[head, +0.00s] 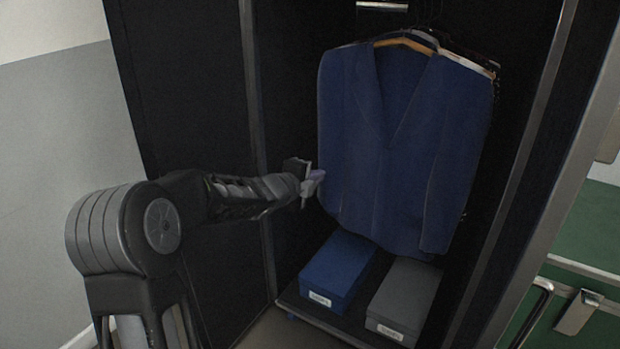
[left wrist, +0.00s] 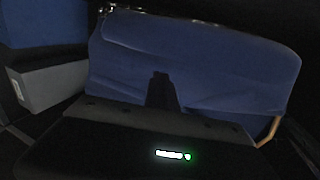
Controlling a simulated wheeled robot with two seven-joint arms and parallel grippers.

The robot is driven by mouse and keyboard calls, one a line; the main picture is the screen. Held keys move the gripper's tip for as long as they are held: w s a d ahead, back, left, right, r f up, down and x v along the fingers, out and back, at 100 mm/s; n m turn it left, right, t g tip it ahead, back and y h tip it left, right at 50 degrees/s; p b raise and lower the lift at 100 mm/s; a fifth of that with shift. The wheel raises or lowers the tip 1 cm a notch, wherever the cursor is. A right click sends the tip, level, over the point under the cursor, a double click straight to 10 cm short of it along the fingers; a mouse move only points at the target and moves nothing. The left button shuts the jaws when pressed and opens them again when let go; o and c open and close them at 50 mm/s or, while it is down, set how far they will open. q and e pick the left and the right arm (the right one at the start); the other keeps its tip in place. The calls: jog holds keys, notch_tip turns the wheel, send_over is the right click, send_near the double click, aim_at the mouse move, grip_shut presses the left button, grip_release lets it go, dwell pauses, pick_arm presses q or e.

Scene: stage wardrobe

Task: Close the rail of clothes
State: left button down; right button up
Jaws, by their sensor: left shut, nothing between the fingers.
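A blue jacket (head: 400,140) hangs on a wooden hanger (head: 404,43) inside a dark wardrobe (head: 185,80). More hangers show behind its shoulder; the garments there are mostly hidden. The rail itself is hard to make out in the dark. My left gripper (head: 314,182) is shut and empty at the jacket's left edge, around mid-height; I cannot tell whether it touches the cloth. In the left wrist view the jacket (left wrist: 225,65) lies sideways across the picture, with the dark gripper (left wrist: 161,85) in front of it. My right gripper is not in view.
A blue box (head: 340,270) and a grey box (head: 405,300) stand on the wardrobe floor below the jacket. A metal bar (head: 585,268) is outside at the right.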

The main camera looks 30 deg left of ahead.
pick_arm(q)
jog(key=v, duration=0.2)
jog(key=shift+s+r, duration=0.1)
jog(key=shift+s, duration=0.25)
